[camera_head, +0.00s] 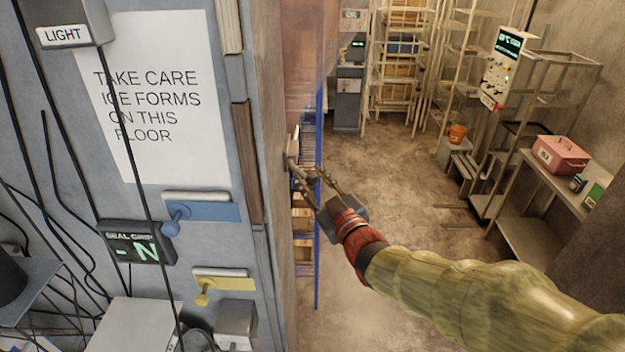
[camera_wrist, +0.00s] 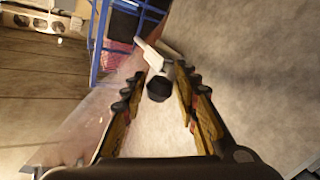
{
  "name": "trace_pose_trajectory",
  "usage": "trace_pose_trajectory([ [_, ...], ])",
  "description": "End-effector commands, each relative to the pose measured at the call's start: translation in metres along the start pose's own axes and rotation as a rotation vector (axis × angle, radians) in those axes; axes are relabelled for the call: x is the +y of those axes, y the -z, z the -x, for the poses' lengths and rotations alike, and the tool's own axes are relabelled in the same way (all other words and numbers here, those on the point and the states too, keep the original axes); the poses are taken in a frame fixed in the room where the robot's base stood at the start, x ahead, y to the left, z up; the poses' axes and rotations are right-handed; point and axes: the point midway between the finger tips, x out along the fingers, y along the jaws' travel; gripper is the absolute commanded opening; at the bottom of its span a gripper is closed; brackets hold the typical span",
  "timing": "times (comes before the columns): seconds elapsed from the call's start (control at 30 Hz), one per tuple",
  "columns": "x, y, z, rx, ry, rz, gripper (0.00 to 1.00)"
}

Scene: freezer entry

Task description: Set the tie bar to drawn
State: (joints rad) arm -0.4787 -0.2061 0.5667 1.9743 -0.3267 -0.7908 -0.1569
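No label in view names the tie bar. In the wrist view, a pale grey bar (camera_wrist: 151,56) with a dark rounded knob (camera_wrist: 159,89) at its near end sticks out from a wall face. The knob lies between the fingers of my gripper (camera_wrist: 160,82), with a gap visible on each side. In the camera_head view my gripper (camera_head: 308,177) reaches to the edge of the grey panel wall, fingers spread. A small grey fitting (camera_head: 292,166) shows there, partly hidden by the fingers. Whether this bar is the tie bar, and its setting, I cannot tell.
The panel wall (camera_head: 220,100) carries a blue handle (camera_head: 200,210), a yellow handle (camera_head: 222,282) and a SEAL GRIP display (camera_head: 138,243) showing N. A blue post (camera_head: 318,250) stands close behind my gripper. Shelving and a pink box (camera_head: 560,155) stand right; floor between is open.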

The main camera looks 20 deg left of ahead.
Motion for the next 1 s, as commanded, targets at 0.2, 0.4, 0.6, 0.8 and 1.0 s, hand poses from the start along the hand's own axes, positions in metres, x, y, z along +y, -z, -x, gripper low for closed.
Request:
trace_pose_trajectory([
  [0.2,0.0013,0.0005,0.0,0.001,-0.003,-0.001,0.15],
  [0.4,0.002,0.0009,0.0,0.001,-0.004,-0.001,0.03],
  [0.6,0.0026,0.0013,0.0,0.002,-0.005,-0.002,0.0],
  [0.8,0.0032,0.0016,-0.0001,0.002,-0.006,-0.002,0.0],
  [1.0,-0.0012,0.0032,0.008,0.005,-0.006,-0.001,0.0],
])
